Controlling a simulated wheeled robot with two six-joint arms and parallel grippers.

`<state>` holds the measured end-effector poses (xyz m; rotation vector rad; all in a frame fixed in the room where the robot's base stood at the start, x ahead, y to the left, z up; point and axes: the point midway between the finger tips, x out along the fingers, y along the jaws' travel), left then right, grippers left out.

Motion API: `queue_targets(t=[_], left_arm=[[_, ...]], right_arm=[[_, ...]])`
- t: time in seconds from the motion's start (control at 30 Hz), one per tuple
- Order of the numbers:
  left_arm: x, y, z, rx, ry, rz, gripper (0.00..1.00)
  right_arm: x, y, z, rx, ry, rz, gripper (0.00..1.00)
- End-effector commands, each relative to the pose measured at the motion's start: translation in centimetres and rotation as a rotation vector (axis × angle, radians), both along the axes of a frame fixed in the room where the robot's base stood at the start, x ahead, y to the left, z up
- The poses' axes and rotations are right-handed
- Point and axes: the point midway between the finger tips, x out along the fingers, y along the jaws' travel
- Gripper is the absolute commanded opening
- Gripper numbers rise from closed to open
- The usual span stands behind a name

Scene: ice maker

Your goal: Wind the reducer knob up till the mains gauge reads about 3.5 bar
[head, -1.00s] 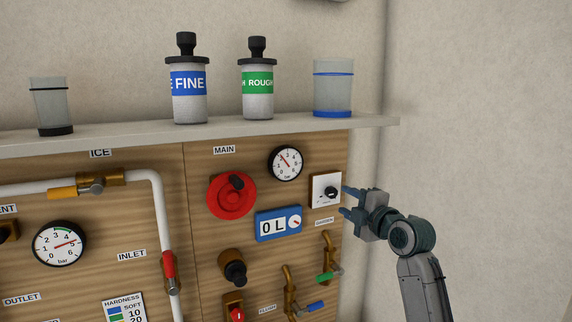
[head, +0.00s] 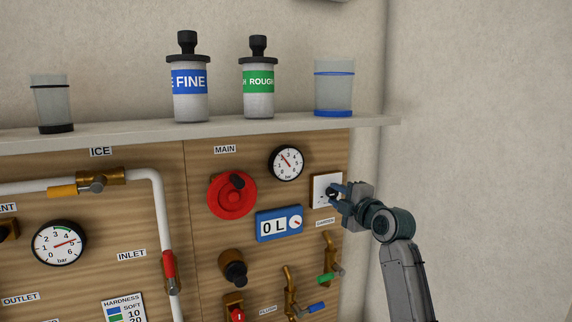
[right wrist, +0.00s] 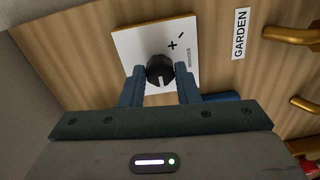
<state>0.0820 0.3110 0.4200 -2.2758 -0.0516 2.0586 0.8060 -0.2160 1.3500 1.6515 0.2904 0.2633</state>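The reducer knob (right wrist: 160,70) is a small black knob with a white pointer line on a white plate (right wrist: 130,47) with plus and minus marks. The plate (head: 320,182) shows at the panel's right edge in the head view. My right gripper (head: 333,193) is at the plate, its blue fingers on either side of the knob and seemingly closed on it. In the right wrist view the gripper (right wrist: 160,74) frames the knob closely. The small gauge (head: 286,163) near the MAIN label has its red needle up and left, around 2 to 3 bar. My left gripper is not in view.
Left of the plate are a red handwheel (head: 232,195) and a blue litre meter (head: 279,224). Below is a green-handled tap (head: 327,278). A shelf (head: 225,133) with bottles and cups runs above. Right of the panel is bare wall.

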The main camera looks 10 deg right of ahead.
Motion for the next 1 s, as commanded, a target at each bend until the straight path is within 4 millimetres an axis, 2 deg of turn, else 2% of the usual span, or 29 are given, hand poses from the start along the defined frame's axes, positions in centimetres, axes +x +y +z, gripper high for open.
queue_targets(t=[0.6, 1.0], left_arm=[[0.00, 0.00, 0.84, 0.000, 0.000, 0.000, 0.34], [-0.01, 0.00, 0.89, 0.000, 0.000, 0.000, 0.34]], right_arm=[[0.00, 0.00, -0.04, 0.144, 0.054, 0.000, 0.12], [0.00, 0.00, -0.07, 0.158, 0.058, 0.000, 0.12]])
